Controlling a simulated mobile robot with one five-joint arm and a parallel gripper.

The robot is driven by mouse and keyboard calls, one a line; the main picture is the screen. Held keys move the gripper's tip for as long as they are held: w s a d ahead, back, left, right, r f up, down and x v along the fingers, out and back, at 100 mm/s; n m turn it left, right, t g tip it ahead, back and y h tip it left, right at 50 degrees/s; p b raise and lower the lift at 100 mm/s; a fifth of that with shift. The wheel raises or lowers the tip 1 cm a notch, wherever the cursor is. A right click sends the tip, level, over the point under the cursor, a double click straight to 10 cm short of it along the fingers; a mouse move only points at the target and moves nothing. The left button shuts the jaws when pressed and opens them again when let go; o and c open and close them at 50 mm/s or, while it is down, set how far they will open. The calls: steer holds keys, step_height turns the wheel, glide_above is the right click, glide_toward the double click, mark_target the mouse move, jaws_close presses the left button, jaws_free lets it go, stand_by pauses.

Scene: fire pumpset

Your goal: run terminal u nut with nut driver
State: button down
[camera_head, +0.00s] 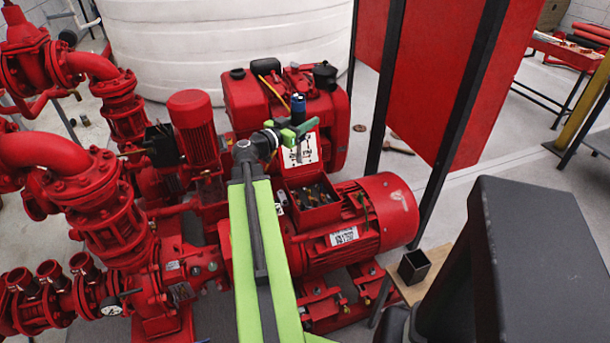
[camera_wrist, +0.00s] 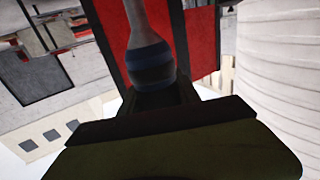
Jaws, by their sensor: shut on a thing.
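My gripper (camera_head: 290,132), green at the end of my arm, is shut on the nut driver, whose blue and black handle (camera_head: 298,104) stands up above the jaws in the head view. In the wrist view the driver's dark handle (camera_wrist: 150,65) sits between the jaws (camera_wrist: 155,95), and its grey shaft runs to the top edge. The open terminal box (camera_head: 316,214) is on top of the red motor (camera_head: 375,215), below my gripper in the picture. Small brass-coloured parts show inside; I cannot tell which is the terminal U nut. The driver's tip is not clearly visible.
A raised plate with a white diagram (camera_head: 302,152) stands behind the box. Red pumps and pipes (camera_head: 100,190) crowd the left. A red tank (camera_head: 325,105) is behind. A red panel on black posts (camera_head: 400,60) stands right. A small black open container (camera_head: 413,266) sits on a wooden surface.

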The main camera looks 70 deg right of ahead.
step_height(320, 180, down, 12)
steer(key=t+b, duration=0.1)
steer(key=b, duration=0.7)
steer(key=shift+w+d+r+n, duration=0.15)
steer(key=shift+d+r+n, duration=0.05)
steer(key=shift+d+n, duration=0.1)
step_height(320, 180, down, 8)
steer(key=b, duration=0.8)
steer(key=shift+a+f+b, duration=0.15)
steer(key=shift+f+b, duration=0.65)
steer(key=shift+b, duration=0.2)
stand_by(1.8)
step_height(320, 180, up, 6)
steer(key=p, duration=0.6)
